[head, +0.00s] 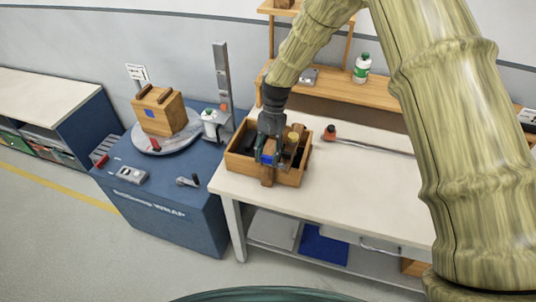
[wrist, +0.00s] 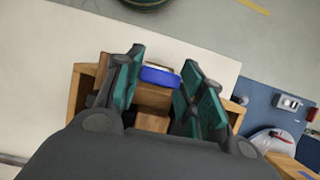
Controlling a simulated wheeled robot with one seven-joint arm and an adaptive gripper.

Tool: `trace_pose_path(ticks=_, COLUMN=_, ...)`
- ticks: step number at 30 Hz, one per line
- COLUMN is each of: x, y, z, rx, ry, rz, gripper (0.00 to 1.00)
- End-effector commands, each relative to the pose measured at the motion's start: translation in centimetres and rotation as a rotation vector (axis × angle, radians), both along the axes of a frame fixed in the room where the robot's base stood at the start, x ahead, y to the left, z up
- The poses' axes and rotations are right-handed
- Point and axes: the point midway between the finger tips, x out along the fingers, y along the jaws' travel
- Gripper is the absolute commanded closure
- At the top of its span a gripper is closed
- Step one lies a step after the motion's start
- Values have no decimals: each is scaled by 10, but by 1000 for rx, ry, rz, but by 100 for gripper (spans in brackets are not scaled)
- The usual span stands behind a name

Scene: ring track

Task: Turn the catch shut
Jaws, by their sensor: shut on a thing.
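My gripper (head: 268,157) reaches down into the near side of an open wooden box (head: 237,171) on the white bench. Its green-padded fingers are closed around a brown wooden piece with a blue part (wrist: 160,76), seen between them in the wrist view. In the head view, a wooden piece (head: 267,177) stands at the box's front wall, just below the fingers. I cannot make out for certain which part is the catch or how far it is turned; the fingers hide much of it.
The box also holds dark and wooden items, one with a yellowish top (head: 293,139). A rod with a red-orange end (head: 330,132) lies to the right on the bench. At left, a blue wrapping machine (head: 170,205) carries a wooden crate (head: 160,112) on its turntable. A green-capped bottle (head: 362,66) stands on the shelf.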

Motion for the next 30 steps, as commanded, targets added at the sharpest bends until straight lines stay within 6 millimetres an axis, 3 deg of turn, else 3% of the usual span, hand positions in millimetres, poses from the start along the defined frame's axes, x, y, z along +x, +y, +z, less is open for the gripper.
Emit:
trace_pose_path(ticks=11, x=0, y=0, z=0, rx=0, ry=0, rz=6, gripper=85)
trace_pose_path(ticks=12, x=0, y=0, z=0, rx=0, ry=0, rz=6, gripper=57)
trace_pose_path(ticks=15, x=0, y=0, z=0, rx=0, ry=0, rz=5, gripper=39)
trace_pose_path(ticks=25, x=0, y=0, z=1, rx=0, ry=0, rz=4, gripper=39)
trace_pose_path(ticks=30, x=5, y=-1, z=12, rx=0, ry=-2, rz=5, gripper=39)
